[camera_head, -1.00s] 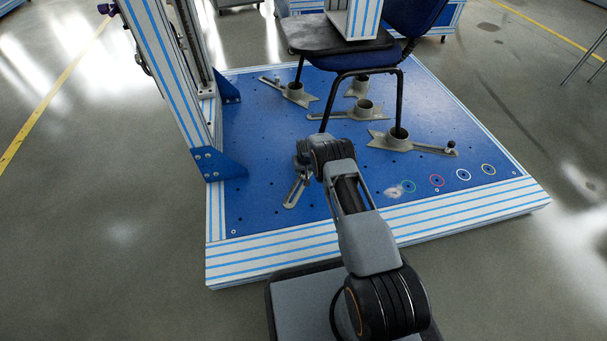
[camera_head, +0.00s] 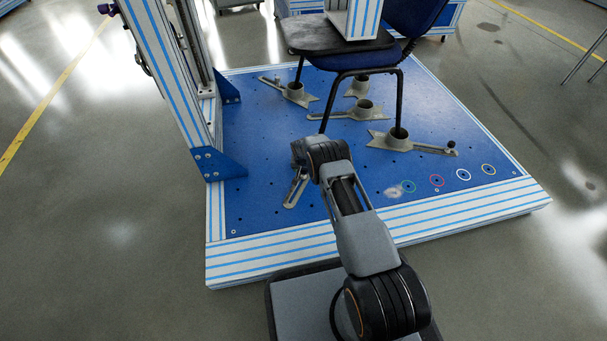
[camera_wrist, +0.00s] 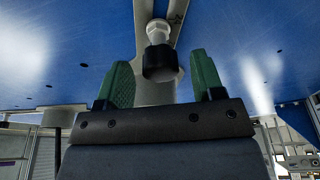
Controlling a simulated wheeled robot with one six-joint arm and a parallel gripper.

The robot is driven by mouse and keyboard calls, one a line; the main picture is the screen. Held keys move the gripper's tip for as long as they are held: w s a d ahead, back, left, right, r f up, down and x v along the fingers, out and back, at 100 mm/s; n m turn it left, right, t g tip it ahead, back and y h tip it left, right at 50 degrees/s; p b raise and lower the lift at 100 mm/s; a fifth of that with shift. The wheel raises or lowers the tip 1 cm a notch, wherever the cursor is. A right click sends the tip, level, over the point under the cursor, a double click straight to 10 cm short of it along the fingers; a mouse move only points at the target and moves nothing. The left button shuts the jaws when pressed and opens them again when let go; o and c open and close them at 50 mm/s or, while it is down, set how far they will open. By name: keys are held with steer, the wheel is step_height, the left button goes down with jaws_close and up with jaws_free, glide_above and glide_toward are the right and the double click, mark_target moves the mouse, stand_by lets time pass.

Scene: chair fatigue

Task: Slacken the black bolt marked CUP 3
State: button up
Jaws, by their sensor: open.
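In the wrist view a black bolt head (camera_wrist: 160,62) with a pale threaded shank sits on a slotted grey bracket (camera_wrist: 174,18) against the blue plate. My gripper (camera_wrist: 161,76) has two green fingers spread apart, one on each side of the black head, with visible gaps. In the head view the slotted bracket (camera_head: 291,199) shows to the left of my arm, but my forearm hides most of the gripper and the bolt. No CUP 3 marking is readable in either view.
Grey cup brackets (camera_head: 397,140) stand on the blue plate (camera_head: 262,195), some under a chair's (camera_head: 362,62) legs. A striped upright frame (camera_head: 172,75) rises at the left. Another black knob (camera_head: 451,145) is at the right. Coloured rings (camera_head: 437,181) mark the plate's front right.

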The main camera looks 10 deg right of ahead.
steer(key=shift+a+m+h, duration=0.1)
steer(key=shift+m+h, duration=0.3)
steer(key=shift+m, duration=1.6)
steer(key=shift+c, duration=0.3)
steer(key=c, duration=0.5)
steer(key=shift+n, duration=0.7)
steer(key=shift+c, duration=0.2)
steer(key=shift+n+y, duration=0.3)
steer(key=shift+n, duration=0.4)
steer(key=shift+n, duration=0.7)
